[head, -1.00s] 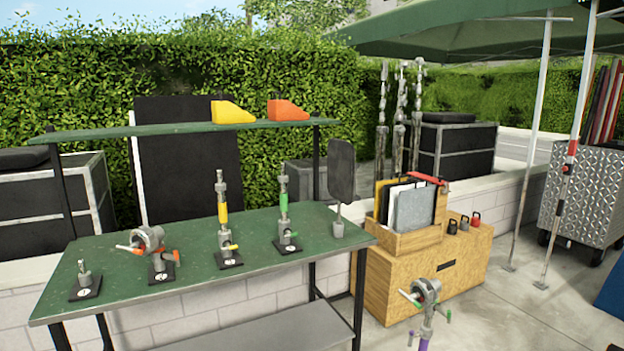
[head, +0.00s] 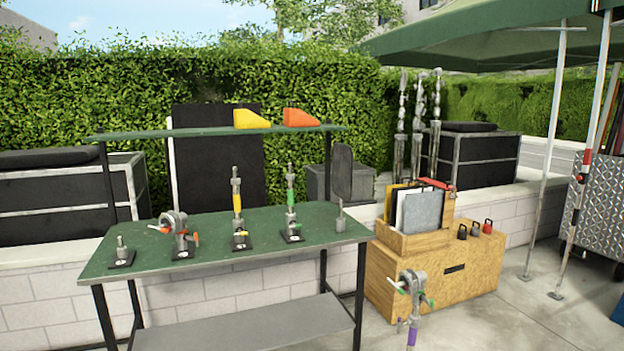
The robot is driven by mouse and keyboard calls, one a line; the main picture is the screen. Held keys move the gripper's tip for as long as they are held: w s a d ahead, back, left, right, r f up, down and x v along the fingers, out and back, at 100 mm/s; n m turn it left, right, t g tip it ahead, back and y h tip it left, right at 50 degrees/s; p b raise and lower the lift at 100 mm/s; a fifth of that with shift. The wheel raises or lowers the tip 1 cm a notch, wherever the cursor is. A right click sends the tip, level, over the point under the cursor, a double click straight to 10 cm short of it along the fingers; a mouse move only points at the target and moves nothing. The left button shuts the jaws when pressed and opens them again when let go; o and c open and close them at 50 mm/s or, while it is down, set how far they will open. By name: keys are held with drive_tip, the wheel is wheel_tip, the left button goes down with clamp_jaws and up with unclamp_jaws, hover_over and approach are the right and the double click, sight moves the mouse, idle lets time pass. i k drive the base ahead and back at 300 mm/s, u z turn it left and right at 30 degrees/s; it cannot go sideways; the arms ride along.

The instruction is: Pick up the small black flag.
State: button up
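The small black flag (head: 342,172) is a dark, upright, rounded panel at the right end of the green workbench. It appears to stand on a thin grey pin holder (head: 340,217) on the bench top; the exact join is hard to make out. It looks narrow, turned nearly edge-on to me. The green workbench (head: 280,216) is in front of me, across the left and middle of the head view. My gripper is not in view, so whether it is open or shut does not show.
Several grip heads on black bases stand left of the flag, including one with a green band (head: 291,205). A shelf (head: 180,132) holds a yellow wedge (head: 252,119) and an orange wedge (head: 300,118). A wooden crate (head: 430,280) and a purple-banded stand (head: 412,310) are at right.

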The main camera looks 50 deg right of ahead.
sight(342, 155)
drive_tip(key=u, duration=0.15)
drive_tip(key=k, duration=0.55)
drive_tip(key=u, duration=0.5)
drive_tip(key=i, duration=0.9)
drive_tip(key=z, duration=0.45)
drive_tip(key=i, duration=0.75)
drive_tip(key=z, duration=0.8)
drive_tip(key=i, duration=0.55)
drive_tip(key=z, duration=0.25)
